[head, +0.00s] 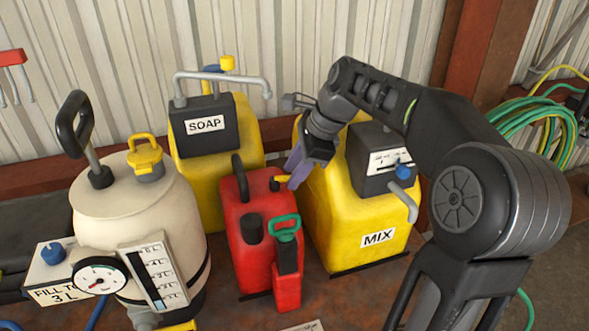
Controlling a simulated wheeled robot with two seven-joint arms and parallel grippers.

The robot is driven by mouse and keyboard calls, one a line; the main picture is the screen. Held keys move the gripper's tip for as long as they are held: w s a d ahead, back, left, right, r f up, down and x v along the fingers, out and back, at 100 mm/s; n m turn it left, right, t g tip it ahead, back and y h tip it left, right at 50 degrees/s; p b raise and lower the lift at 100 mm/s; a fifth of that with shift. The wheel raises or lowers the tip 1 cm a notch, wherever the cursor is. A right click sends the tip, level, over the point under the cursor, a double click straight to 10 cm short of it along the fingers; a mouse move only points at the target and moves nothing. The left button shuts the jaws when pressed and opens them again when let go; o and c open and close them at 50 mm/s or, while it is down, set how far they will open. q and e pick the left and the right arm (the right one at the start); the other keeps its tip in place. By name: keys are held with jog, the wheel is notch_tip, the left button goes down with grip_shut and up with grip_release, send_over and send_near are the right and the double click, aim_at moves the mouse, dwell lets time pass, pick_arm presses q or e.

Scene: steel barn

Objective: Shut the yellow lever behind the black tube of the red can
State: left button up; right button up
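The red can (247,240) stands on the bench in the middle of the head view. A curved black tube (240,177) rises from its top, and a black cap (252,228) sits nearer the front. The small yellow lever (281,182) is at the back right of the can's top, with a dark part beside it. My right gripper (295,176) reaches in from the right, its purple-grey fingers pointing down just right of the lever. I cannot tell whether they touch it, or whether they are open. My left gripper is out of view.
A yellow MIX jug (340,225) stands close behind and right of the can, under my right arm. A yellow SOAP jug (238,135) stands behind. A cream tank (135,210) with a gauge is left.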

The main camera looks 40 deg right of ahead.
grip_shut()
dwell(0.3)
jog(key=shift+s+a+m, duration=0.1)
jog(key=shift+s+m, duration=0.05)
jog(key=shift+m, duration=0.15)
jog(key=m+b, duration=0.1)
jog(key=a+m+h, duration=0.1)
jog(key=m, duration=0.1)
jog(key=shift+s+t+h+b, duration=0.3)
jog(key=shift+s+t+b, duration=0.05)
jog(key=shift+s+t, duration=0.05)
jog(key=m, duration=0.1)
jog(key=a+m+h+b, duration=0.1)
jog(key=m, duration=0.2)
jog(key=shift+s+a+m+h+b, duration=0.3)
jog(key=shift+m+h+b, duration=0.05)
jog(key=shift+m+h, duration=0.05)
jog(key=m+h+b, duration=0.1)
jog(key=m, duration=0.1)
jog(key=a+m+h+b, duration=0.1)
jog(key=m, duration=0.1)
jog(key=shift+a+m+g, duration=0.2)
jog(key=shift+m+g, duration=0.1)
jog(key=shift+w+a+m+g+h+b, duration=0.15)
jog(key=shift+a+m+h+b, duration=0.15)
jog(key=shift+m, duration=0.4)
jog(key=shift+w+a+m+g+h+b, duration=0.1)
jog(key=shift+a+m+g+h+b, duration=0.2)
jog(key=shift+m, duration=0.4)
